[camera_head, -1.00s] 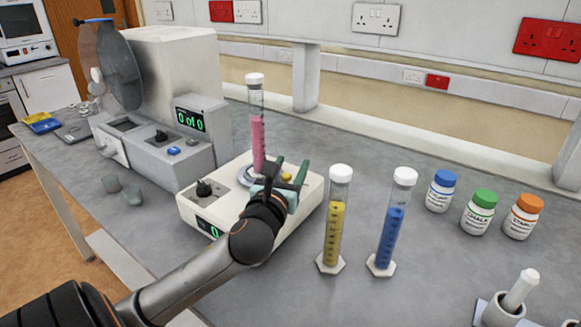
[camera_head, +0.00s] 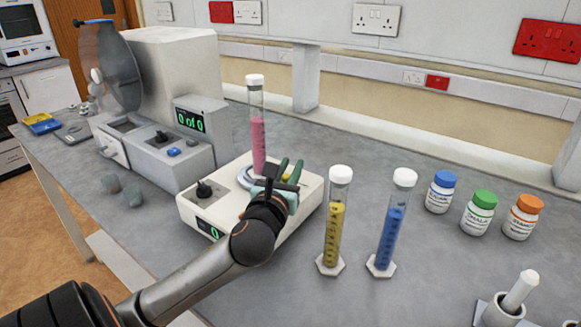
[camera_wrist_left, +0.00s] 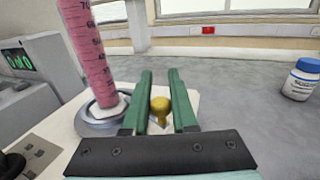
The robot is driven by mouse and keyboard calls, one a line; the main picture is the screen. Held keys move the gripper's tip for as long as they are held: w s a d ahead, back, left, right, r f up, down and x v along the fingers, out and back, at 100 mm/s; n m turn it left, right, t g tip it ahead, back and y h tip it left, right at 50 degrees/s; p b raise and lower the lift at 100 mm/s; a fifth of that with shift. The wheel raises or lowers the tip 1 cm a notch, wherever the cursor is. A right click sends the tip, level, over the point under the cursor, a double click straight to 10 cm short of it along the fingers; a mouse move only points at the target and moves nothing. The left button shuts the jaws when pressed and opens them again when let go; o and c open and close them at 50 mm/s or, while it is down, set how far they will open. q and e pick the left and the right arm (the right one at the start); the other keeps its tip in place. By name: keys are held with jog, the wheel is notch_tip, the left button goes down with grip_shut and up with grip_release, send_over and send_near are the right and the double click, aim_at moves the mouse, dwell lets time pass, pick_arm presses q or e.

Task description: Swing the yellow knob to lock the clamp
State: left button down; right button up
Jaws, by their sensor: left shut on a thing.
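The yellow knob (camera_wrist_left: 160,106) stands between the two green fingers of my left gripper (camera_wrist_left: 160,100) in the left wrist view. In the head view the left gripper (camera_head: 289,171) is low over the right part of the white machine (camera_head: 312,190), shut on the knob. Only a little of the knob shows there. A tall cylinder of pink liquid (camera_head: 258,140) stands upright on the machine's round grey clamp base (camera_wrist_left: 88,122), just left of the fingers. My right gripper is not in view.
Cylinders of yellow (camera_head: 334,235) and blue liquid (camera_head: 390,235) stand to the right of the machine. Blue- (camera_head: 440,192), green- (camera_head: 478,212) and orange-capped bottles (camera_head: 523,217) stand farther right. A large device with a display (camera_head: 190,119) is at the left. The bench behind is clear.

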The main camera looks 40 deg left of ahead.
pick_arm(q)
jog(key=shift+r+y+p, duration=0.2)
jog(key=shift+y+p, duration=0.1)
jog(key=shift+p, duration=0.05)
jog(key=n+g+y+p, duration=0.1)
jog(key=p, duration=0.1)
jog(key=n+g+y+p, duration=0.1)
jog(key=n+y+p, duration=0.1)
jog(key=shift+w+a+r+g, duration=0.1)
jog(key=shift+w+a+g, duration=0.1)
jog(key=shift+w+g, duration=0.15)
jog(key=shift+a+n+g+y+p, duration=0.1)
jog(key=shift+n+g+y+p, duration=0.3)
jog(key=shift+y+p, duration=0.3)
jog(key=shift+f, duration=0.25)
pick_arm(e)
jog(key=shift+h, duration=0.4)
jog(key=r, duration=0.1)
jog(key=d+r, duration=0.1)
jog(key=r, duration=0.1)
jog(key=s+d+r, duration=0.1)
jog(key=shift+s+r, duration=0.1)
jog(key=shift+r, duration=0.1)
pick_arm(q)
jog(key=c, duration=0.7)
grip_release()
jog(key=v, duration=1.2)
jog(key=shift+s+d, duration=0.1)
jog(key=shift+d, duration=0.15)
